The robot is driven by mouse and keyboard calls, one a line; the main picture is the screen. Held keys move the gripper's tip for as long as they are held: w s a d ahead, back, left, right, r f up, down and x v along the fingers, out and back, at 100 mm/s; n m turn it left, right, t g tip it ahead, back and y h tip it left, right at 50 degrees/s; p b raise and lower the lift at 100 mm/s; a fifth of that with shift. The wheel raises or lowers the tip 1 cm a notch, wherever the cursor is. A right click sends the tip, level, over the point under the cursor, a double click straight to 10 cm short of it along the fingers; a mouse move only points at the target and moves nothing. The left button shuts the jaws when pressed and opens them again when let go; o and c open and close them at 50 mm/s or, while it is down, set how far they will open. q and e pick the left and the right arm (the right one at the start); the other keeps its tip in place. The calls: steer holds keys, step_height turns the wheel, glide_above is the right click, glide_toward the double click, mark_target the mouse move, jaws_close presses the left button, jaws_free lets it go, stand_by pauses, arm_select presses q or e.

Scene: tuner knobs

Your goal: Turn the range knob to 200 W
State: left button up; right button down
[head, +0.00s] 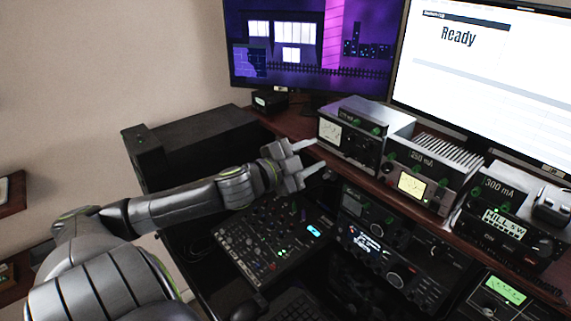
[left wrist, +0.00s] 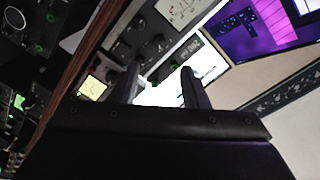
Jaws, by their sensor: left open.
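The leftmost silver-topped tuner (head: 350,138) stands on the wooden shelf, with a pale meter and dark knobs on its black front. Its front also shows close in the left wrist view, with a meter (left wrist: 183,10) and several dark knobs (left wrist: 157,44). I cannot read which knob is the range knob or where it points. My left gripper (head: 316,156) is open and empty, just left of this tuner, its fingers pointing toward the front. Both fingers also show in the left wrist view (left wrist: 161,84), apart, with no knob between them. My right gripper is out of view.
A unit marked 250 mA (head: 425,180) with a lit meter and one marked 300 mA (head: 500,210) stand to the right. Below lie a mixer panel (head: 270,240) and radios (head: 385,250). Two monitors (head: 305,45) stand behind. A black box (head: 195,150) is behind my left arm.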

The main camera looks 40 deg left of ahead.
arm_select(q)
steer(key=s+p, duration=0.4)
steer(key=s, duration=0.3)
steer(key=shift+a+r, duration=0.15)
steer(key=shift+a, duration=0.2)
stand_by(0.6)
